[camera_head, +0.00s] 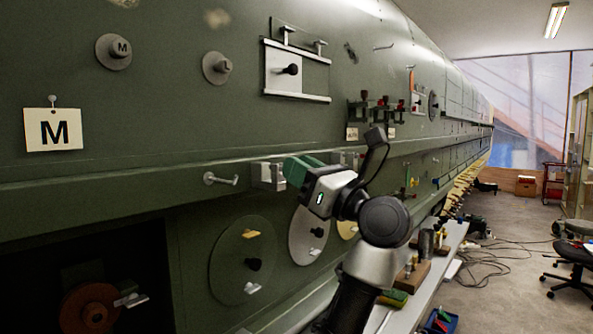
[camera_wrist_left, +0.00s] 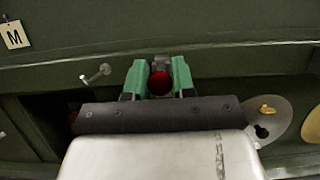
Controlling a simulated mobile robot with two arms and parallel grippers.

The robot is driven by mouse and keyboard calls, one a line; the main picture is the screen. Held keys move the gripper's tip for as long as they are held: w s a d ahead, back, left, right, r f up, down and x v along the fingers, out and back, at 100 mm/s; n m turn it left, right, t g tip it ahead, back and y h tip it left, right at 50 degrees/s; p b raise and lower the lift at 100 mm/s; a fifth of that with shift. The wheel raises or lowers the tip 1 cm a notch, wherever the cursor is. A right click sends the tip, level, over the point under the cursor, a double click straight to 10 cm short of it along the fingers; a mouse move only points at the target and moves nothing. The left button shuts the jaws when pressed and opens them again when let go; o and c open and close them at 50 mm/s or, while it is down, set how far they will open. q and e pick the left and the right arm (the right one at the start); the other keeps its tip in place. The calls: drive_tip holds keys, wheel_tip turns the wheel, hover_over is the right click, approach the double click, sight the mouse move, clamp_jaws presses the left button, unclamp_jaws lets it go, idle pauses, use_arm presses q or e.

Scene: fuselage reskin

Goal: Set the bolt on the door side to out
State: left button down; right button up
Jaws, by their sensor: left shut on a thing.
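My left gripper (camera_head: 300,170) is at the ledge along the green fuselage side, just right of a metal bracket block (camera_head: 267,176). In the head view the gripper hides this knob. A silver pin with a round head (camera_head: 221,180) sticks out to the left of the bracket; it also shows in the left wrist view (camera_wrist_left: 96,76). I cannot tell the bolt's position behind the fingers. My right gripper is not in view.
Round covers with black knobs (camera_head: 242,262) lie below the ledge. A dark opening with a brown disc (camera_head: 91,308) is at lower left. A white M tag (camera_head: 53,130) hangs above. A bench with tools (camera_head: 412,300) stands right of my arm.

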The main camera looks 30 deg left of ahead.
use_arm(q)
drive_tip(key=shift+d+f, duration=0.1)
drive_tip(key=shift+d, duration=0.75)
drive_tip(key=c, duration=1.2)
unclamp_jaws()
drive_tip(key=shift+d, duration=0.15)
drive_tip(key=shift+o, duration=1.2)
drive_tip(key=shift+d, duration=0.15)
drive_tip(key=b+v, duration=0.4)
drive_tip(key=v, duration=0.6)
drive_tip(key=shift+d, duration=0.4)
